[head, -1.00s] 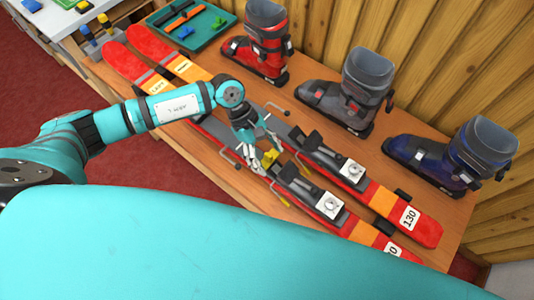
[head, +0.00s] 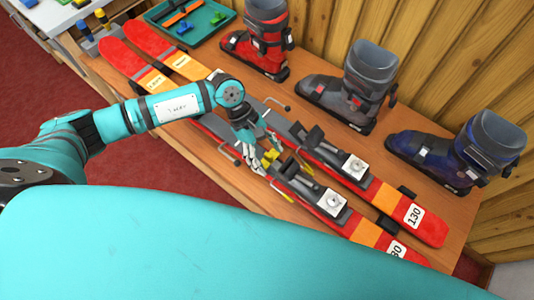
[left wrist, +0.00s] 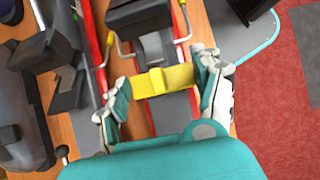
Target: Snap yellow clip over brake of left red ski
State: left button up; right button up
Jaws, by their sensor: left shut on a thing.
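My left gripper (left wrist: 163,78) is shut on the yellow clip (left wrist: 163,81), one finger at each end of it. In the left wrist view the clip lies crosswise above the left red ski (head: 118,52), close to the bent metal brake arms (left wrist: 183,22) beside the binding. I cannot tell whether it touches the brake. In the head view the gripper (head: 262,157) is over the ski just behind the binding (head: 308,185), with the clip (head: 272,156) partly hidden by the fingers. My right gripper is not in view.
The second red ski (head: 152,42) lies parallel, nearer the wall. A red boot (head: 256,50), a grey boot (head: 345,95) and a blue boot (head: 435,160) stand along the wall. A green tray (head: 215,14) holds small tools at the back.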

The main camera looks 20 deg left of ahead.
aim_at(267, 154)
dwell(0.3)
pick_arm(q)
jog(key=o, duration=1.3)
jog(key=shift+o, duration=0.7)
jog(key=shift+r+p, duration=1.55)
jog(key=shift+r, duration=1.15)
jog(key=shift+r+p, duration=1)
jog(key=shift+r, duration=1.3)
jog(key=shift+d, duration=0.1)
